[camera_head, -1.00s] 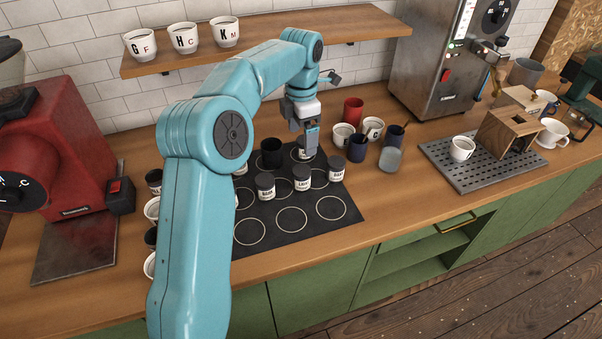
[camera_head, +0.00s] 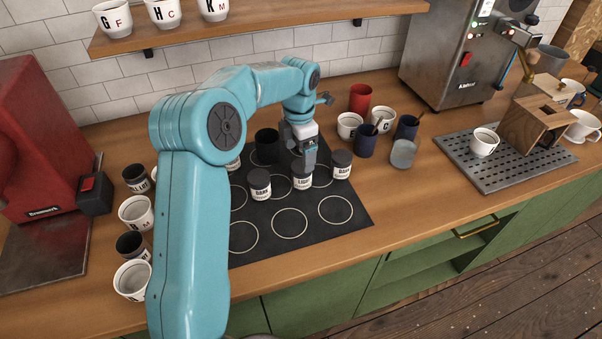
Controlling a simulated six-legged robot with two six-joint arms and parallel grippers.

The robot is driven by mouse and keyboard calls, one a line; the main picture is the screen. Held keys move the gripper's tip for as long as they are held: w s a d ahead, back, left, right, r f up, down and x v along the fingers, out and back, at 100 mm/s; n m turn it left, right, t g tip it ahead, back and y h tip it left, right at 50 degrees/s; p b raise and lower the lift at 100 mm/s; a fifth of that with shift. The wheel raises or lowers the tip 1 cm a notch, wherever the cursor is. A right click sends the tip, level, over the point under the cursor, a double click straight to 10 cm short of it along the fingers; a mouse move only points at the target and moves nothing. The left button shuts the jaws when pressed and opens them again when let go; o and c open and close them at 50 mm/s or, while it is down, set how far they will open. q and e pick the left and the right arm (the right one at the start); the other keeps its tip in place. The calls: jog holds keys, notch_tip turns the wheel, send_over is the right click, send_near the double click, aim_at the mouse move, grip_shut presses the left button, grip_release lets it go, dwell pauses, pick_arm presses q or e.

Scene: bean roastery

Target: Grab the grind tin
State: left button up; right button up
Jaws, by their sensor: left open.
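Small labelled tins with dark lids stand on a black mat (camera_head: 352,215) printed with pale rings. One tin (camera_head: 260,185) is left of my left gripper (camera_head: 303,168), and another tin (camera_head: 341,165) is right of it. A middle tin (camera_head: 302,182) is directly under the open gripper, its lid hidden by the fingers. Whether the fingers touch it I cannot tell. The labels are too small to read surely, so I cannot tell which is the grind tin. My right gripper is not in view.
A black cup (camera_head: 266,146) stands behind the left tin. A red cup (camera_head: 360,97), blue cups and a grey glass (camera_head: 403,154) stand to the right. A perforated tray (camera_head: 468,172) is farther right. Several cups line the left. The mat's front is clear.

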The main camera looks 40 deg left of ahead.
aim_at(301, 166)
pick_arm(q)
jog(key=shift+w+d+f, duration=0.1)
jog(key=shift+w+f, duration=0.05)
jog(key=shift+f, duration=0.5)
jog(key=shift+w+d+f, duration=0.1)
jog(key=shift+f, duration=0.5)
jog(key=shift+s+f+p, duration=0.2)
jog(key=shift+f+p, duration=0.15)
jog(key=shift+f, duration=0.2)
jog(key=f, duration=0.3)
jog(key=f+p, duration=0.1)
jog(key=shift+w+d+f, duration=0.15)
jog(key=shift+w+f, duration=0.1)
jog(key=shift+w, duration=0.1)
jog(key=shift+s+r, duration=0.1)
jog(key=shift+s, duration=0.1)
jog(key=shift+w, duration=0.15)
jog(key=c, duration=1.2)
jog(key=shift+o, duration=0.2)
